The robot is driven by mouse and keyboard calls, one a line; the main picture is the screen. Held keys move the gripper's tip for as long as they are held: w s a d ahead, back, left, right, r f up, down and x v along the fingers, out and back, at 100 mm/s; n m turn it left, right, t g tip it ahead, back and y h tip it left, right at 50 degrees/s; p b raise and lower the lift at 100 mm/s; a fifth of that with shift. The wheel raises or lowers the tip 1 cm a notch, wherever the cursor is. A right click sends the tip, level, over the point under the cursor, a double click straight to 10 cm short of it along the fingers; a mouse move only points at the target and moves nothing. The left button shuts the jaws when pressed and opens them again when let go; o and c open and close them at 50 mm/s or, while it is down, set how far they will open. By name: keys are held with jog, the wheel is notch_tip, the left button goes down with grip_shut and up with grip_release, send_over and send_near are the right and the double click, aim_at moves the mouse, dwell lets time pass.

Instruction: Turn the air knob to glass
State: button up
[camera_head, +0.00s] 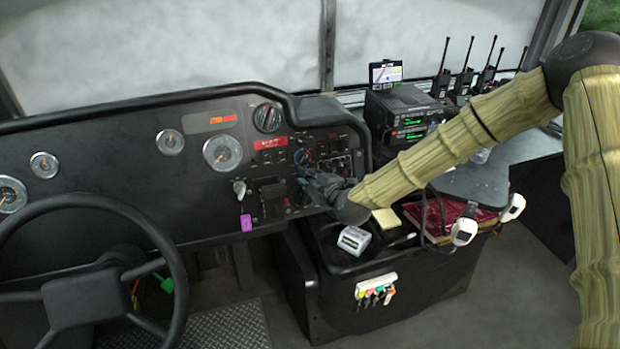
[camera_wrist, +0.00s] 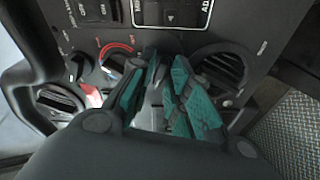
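The dash control panel (camera_head: 285,150) is right of the steering wheel. In the head view my gripper (camera_head: 316,187) is up against its lower right part and hides some controls. In the wrist view my gripper (camera_wrist: 164,62) has two teal-padded fingers pointing at the panel, with a narrow gap between them. A round dial with a red and blue arc (camera_wrist: 112,50) is left of the fingertips and partly covered. I cannot make out which control is the air knob, or whether the fingers touch a knob; the spot between them is mostly hidden.
In the wrist view, round slatted parts flank the fingers on the left (camera_wrist: 60,100) and right (camera_wrist: 222,68). The steering wheel (camera_head: 75,300) is at lower left. A console with a white box (camera_head: 354,240) and radios (camera_head: 405,112) are close to my arm.

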grip_shut()
jog(key=shift+m, duration=0.5)
jog(key=m+b, duration=0.1)
jog(key=m, duration=0.3)
jog(key=m+t+h+b, duration=0.1)
jog(key=m, duration=0.4)
jog(key=m+t, duration=0.1)
jog(key=m, duration=0.3)
jog(key=shift+s+a+f+m+h+b, duration=0.1)
jog(key=shift+s+f+m+h+b, duration=0.1)
jog(key=shift+m+h+b, duration=0.15)
jog(key=m, duration=0.4)
jog(key=shift+a+m+h, duration=0.1)
jog(key=shift+m+h, duration=0.25)
jog(key=shift+m, duration=0.3)
